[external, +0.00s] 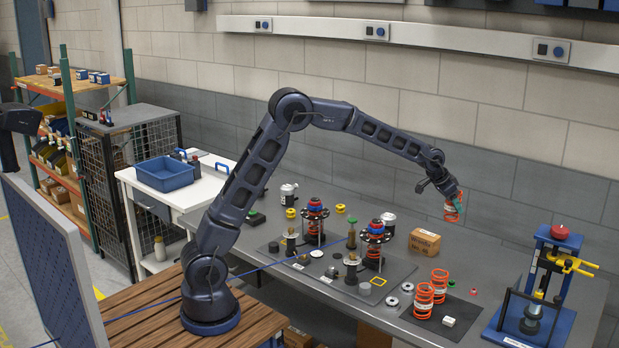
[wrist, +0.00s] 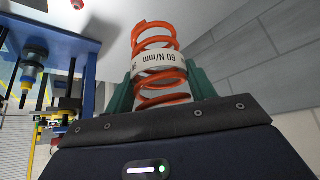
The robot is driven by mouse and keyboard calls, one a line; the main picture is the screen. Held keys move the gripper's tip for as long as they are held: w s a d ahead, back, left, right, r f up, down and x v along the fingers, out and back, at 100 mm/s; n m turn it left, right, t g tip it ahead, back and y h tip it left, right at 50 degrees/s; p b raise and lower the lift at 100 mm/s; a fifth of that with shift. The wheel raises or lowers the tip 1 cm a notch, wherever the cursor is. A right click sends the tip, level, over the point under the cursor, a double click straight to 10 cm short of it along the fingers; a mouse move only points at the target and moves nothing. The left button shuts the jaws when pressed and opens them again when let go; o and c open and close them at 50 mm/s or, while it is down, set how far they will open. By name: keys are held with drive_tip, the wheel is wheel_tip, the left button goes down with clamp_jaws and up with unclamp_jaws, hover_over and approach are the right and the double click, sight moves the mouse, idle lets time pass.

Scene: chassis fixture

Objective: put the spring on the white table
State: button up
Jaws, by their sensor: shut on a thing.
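My gripper (external: 458,197) is raised above the right part of the grey workbench, shut on an orange spring (external: 453,208). In the wrist view the held spring (wrist: 158,60) stands between the green fingers and has a white band reading "60 N/mm". Two more orange springs, one in front (external: 424,300) and one behind (external: 439,284), stand upright on a dark mat on the bench. The white table (external: 222,163) stands to the left, far from my gripper, with a blue bin (external: 164,173) on it.
A blue press (external: 545,285) with a red knob stands at the bench's right end and also shows in the wrist view (wrist: 60,60). A cardboard box (external: 424,241) and two strut assemblies (external: 375,245) with several small parts occupy the bench. The white table's top has bare room right of the bin.

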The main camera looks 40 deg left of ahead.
drive_tip(key=w+a+n+y, duration=0.1)
drive_tip(key=w+a, duration=0.5)
drive_tip(key=a, duration=0.5)
drive_tip(key=w+a+n+t, duration=0.1)
drive_tip(key=w+a+n, duration=0.1)
drive_tip(key=w+a, duration=0.6)
drive_tip(key=w+a+n+y, duration=0.1)
drive_tip(key=w+a, duration=0.2)
drive_tip(key=a, duration=1)
drive_tip(key=w+a+n+y, duration=0.1)
drive_tip(key=w+a+n, duration=0.1)
drive_tip(key=a, duration=1.6)
drive_tip(key=w+a+n+y, duration=0.1)
drive_tip(key=a+n, duration=0.1)
drive_tip(key=a, duration=1.5)
drive_tip(key=s+a+n+y, duration=0.1)
drive_tip(key=s+a, duration=0.1)
drive_tip(key=a, duration=0.7)
drive_tip(key=s+a+n, duration=0.1)
drive_tip(key=s+a, duration=0.1)
drive_tip(key=a, duration=0.7)
drive_tip(key=n+g+y, duration=0.1)
drive_tip(key=n+y, duration=0.2)
drive_tip(key=n, duration=0.3)
hover_over(197, 193)
wheel_tip(197, 193, down, 3)
drive_tip(key=f, duration=1.9)
drive_tip(key=shift+w+a, duration=0.15)
drive_tip(key=shift+a, duration=0.1)
